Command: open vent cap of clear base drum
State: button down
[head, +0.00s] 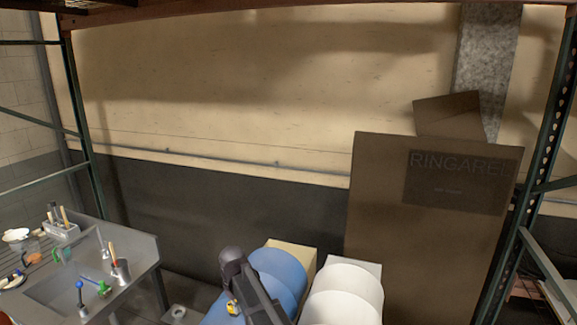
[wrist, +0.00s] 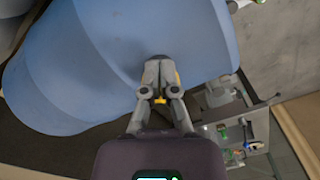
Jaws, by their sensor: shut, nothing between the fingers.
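A blue drum (head: 276,278) lies on its side at the bottom middle of the head view, beside a white drum (head: 345,290) to its right. I cannot tell from the frames which one is the clear base drum, and I make out no vent cap. In the wrist view the blue drum (wrist: 110,50) fills the upper left and middle. My gripper (wrist: 159,62) is shut and empty, its fingertips over the blue drum's surface; I cannot tell whether they touch it. In the head view my dark arm covers part of the blue drum.
A grey sink bench (head: 70,275) with tools and small items stands at the left; it also shows in the wrist view (wrist: 240,120). Green rack posts (head: 82,130) frame both sides.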

jog(key=shift+w+d, duration=0.4)
jog(key=shift+w, duration=0.15)
dwell(0.6)
jog(key=shift+s+d, duration=0.2)
jog(key=shift+d, duration=0.2)
dwell(0.5)
notch_tip(320, 180, up, 6)
jog(key=p, duration=0.6)
dwell(0.3)
jog(key=shift+s+a+r+p, duration=0.25)
jog(key=shift+s+a, duration=0.2)
jog(key=shift+a, duration=0.1)
jog(key=shift+s+a+r+p, duration=0.25)
jog(key=shift+s+a, duration=0.15)
jog(key=shift+a, duration=0.15)
jog(key=shift+f, duration=0.2)
